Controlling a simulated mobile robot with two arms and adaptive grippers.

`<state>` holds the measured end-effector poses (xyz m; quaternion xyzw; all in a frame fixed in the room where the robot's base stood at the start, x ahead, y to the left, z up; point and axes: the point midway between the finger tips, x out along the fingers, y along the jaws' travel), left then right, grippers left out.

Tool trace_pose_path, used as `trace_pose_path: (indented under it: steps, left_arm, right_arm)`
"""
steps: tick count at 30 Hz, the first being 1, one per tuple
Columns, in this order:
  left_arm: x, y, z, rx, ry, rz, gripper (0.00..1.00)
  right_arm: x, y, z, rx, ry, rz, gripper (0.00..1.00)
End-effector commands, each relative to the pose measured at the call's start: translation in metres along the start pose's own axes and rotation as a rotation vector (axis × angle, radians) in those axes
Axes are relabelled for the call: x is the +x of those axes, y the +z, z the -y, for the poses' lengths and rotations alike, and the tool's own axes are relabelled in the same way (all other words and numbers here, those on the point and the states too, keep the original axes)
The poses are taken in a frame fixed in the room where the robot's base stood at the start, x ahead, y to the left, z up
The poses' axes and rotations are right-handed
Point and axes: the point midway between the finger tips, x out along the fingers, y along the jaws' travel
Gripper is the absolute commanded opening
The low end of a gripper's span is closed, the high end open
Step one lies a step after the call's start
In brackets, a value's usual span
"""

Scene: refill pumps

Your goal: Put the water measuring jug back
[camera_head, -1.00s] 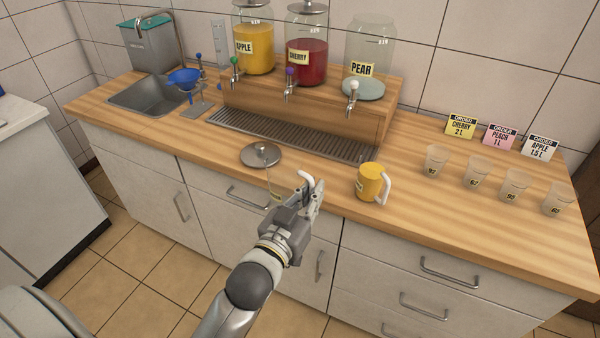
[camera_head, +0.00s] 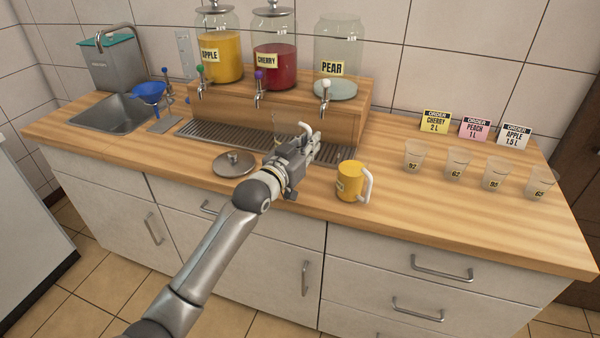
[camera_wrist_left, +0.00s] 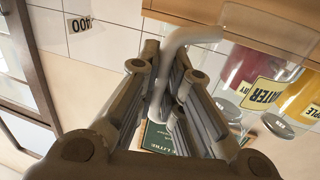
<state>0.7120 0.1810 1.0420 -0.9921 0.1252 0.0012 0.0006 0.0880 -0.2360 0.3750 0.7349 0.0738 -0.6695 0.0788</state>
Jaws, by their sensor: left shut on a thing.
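The water measuring jug (camera_head: 284,131) is clear and mostly hidden behind my left gripper (camera_head: 306,142) in the head view. My left gripper is shut on its pale handle, over the counter by the right part of the drip grate. In the left wrist view my left gripper (camera_wrist_left: 172,85) has its fingers around the grey handle (camera_wrist_left: 188,38). The jug's clear wall with a yellow WATER label (camera_wrist_left: 268,92) shows there at the right. I cannot tell whether the jug touches the counter. My right gripper is not in view.
A yellow jug (camera_head: 349,182) stands close right of my left gripper. A steel lid (camera_head: 234,163) lies to its left. The dispenser stand (camera_head: 235,108) with three jars is behind. Several cups (camera_head: 456,165) and order cards (camera_head: 474,128) are at the right. Counter between yellow jug and cups is clear.

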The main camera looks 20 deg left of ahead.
Motion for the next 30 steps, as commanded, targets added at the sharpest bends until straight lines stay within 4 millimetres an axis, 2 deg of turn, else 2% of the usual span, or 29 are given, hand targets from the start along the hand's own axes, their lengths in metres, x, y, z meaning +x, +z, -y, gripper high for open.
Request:
trace_pose_path:
  steps: [3, 8, 15, 27, 28, 30]
  left_arm:
    - [0.000, 0.022, 0.000, -0.002, 0.000, 0.002, 0.00]
    - [0.000, 0.037, -0.001, -0.001, 0.000, 0.000, 0.00]
    - [0.000, 0.068, 0.000, -0.001, -0.001, 0.000, 0.00]
    - [0.000, 0.075, -0.001, 0.000, 0.000, -0.002, 0.00]
    - [0.000, 0.075, -0.001, 0.000, 0.000, -0.002, 0.10]
    - [0.000, 0.075, -0.001, 0.000, 0.000, -0.002, 0.19]
  right_arm:
    - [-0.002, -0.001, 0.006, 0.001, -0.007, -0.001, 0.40]
    - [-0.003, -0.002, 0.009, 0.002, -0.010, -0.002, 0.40]
    - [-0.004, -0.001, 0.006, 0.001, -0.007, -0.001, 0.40]
    - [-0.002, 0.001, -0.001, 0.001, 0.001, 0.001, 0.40]
    - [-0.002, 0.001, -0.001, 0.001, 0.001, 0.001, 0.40]
    - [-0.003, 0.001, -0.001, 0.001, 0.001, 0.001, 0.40]
